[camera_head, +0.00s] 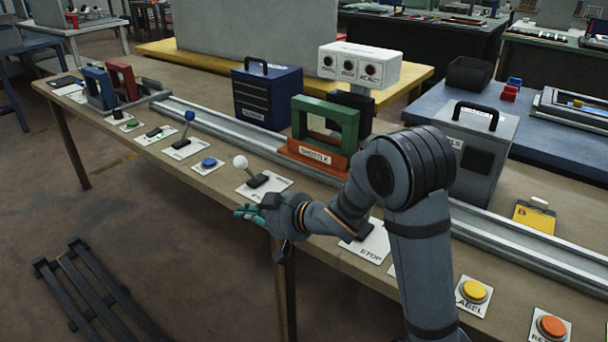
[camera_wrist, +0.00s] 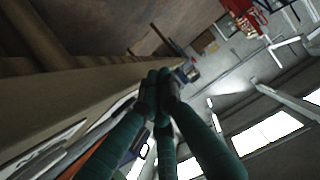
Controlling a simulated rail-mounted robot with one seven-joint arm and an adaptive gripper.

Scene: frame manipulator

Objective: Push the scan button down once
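A blue push button (camera_head: 208,163) sits on a white card near the table's front edge, left of a white-knobbed lever (camera_head: 241,164); its label is too small to read. A yellow button (camera_head: 474,291) on a card reading "LABEL" and an orange button (camera_head: 551,327) with a partly cut label are at the lower right. I cannot read "scan" on any card. My gripper (camera_head: 244,212) is at the table's front edge, below the white-knobbed lever and apart from the blue button. In the wrist view its teal fingertips (camera_wrist: 161,78) are together, with nothing seen between them.
The table (camera_head: 220,190) carries several levers and cards along its front. A metal rail (camera_head: 215,122) runs behind them, with a green frame (camera_head: 337,121) in a red "SHOTTLK"-like base on it. A blue box (camera_head: 267,97) and grey box (camera_head: 466,155) stand behind.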

